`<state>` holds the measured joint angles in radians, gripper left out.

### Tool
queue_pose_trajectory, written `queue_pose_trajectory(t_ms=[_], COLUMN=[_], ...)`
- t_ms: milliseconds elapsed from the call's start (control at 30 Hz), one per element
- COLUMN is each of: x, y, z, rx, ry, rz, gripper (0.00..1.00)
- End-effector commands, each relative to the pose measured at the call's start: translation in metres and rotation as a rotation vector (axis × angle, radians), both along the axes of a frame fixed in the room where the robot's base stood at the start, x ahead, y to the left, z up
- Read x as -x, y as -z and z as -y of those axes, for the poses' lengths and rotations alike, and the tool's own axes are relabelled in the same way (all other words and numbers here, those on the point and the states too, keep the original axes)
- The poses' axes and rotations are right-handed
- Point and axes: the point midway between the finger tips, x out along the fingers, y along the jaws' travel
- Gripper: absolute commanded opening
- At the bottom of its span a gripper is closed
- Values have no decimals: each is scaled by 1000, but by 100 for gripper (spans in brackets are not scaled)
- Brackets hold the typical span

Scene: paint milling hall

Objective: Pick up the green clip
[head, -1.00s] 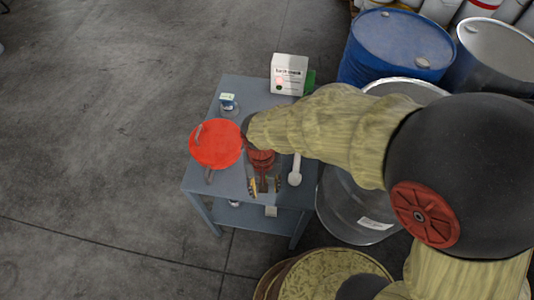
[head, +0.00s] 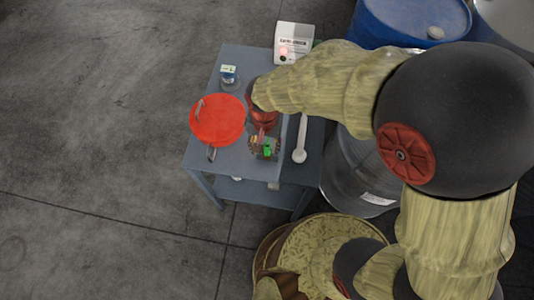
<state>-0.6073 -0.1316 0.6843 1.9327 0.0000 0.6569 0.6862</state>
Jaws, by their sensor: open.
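A small green piece, apparently the green clip (head: 267,151), shows at the front part of the grey table, right by the fingertips of my gripper (head: 264,148). My gripper points down over the table from the red wrist part and its fingers are open. The green piece appears between or just beside the fingers; I cannot tell whether they touch it. My gripper hides part of the surface around it.
Drums (head: 410,20) crowd the right; the left floor is clear.

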Motion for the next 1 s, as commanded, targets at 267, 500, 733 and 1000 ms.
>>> queue_pose_trajectory(t_ms=[267,500,733,1000], x=[-5,-5,-5,-5], y=[32,52,51,51], z=[6,6,6,6], rx=[0,-1,-1,-1], ry=[2,0,0,0], rz=[0,1,1,1], gripper=[42,42,38,23])
